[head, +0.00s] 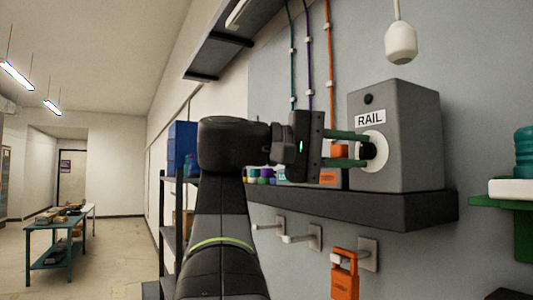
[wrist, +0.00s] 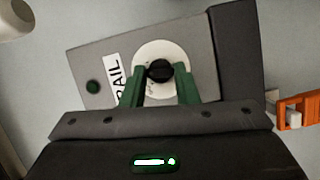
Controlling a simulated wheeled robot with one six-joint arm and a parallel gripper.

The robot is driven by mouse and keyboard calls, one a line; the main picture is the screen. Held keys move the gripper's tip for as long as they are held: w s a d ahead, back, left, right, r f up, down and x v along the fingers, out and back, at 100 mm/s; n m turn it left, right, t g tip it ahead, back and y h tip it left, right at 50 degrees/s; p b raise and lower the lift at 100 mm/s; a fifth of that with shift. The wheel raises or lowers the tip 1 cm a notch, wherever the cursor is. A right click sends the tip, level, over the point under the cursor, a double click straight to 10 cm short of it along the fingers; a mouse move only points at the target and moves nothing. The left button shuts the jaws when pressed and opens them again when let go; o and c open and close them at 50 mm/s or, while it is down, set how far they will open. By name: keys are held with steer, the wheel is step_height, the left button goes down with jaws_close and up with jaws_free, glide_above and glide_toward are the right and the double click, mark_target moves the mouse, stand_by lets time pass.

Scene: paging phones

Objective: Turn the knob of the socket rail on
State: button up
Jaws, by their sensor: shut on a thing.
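The socket rail's grey box (head: 400,130), labelled RAIL, sits on a dark shelf against the wall. Its black knob (head: 368,151) stands on a white round dial on the front face. My gripper (head: 362,150) reaches in from the left with its green fingers at the dial. In the wrist view the box (wrist: 195,45) appears tilted, and the two fingers (wrist: 160,80) lie on either side of the black knob (wrist: 159,71), shut on it. The knob's exact pointing direction is hard to tell. A small dark green round lamp (wrist: 92,87) is on the box near the label.
An orange object (head: 339,151) stands on the dark shelf (head: 405,210) beside the box. An orange padlock-like item (head: 344,275) hangs on a hook below. A white pendant (head: 401,43) hangs above. A green bracket (head: 510,200) is at the right.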

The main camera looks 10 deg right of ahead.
steer(key=m+y, duration=0.1)
steer(key=m, duration=0.2)
steer(key=shift+r+t, duration=0.1)
steer(key=shift+t, duration=0.2)
steer(key=shift+s+m+t+y, duration=0.1)
steer(key=shift+m+t+y, duration=0.55)
steer(key=shift+m, duration=0.65)
steer(key=shift+o, duration=0.2)
steer(key=o, duration=1)
steer(key=shift+c, duration=0.2)
steer(key=shift+r, duration=0.1)
steer(key=shift+r, duration=0.1)
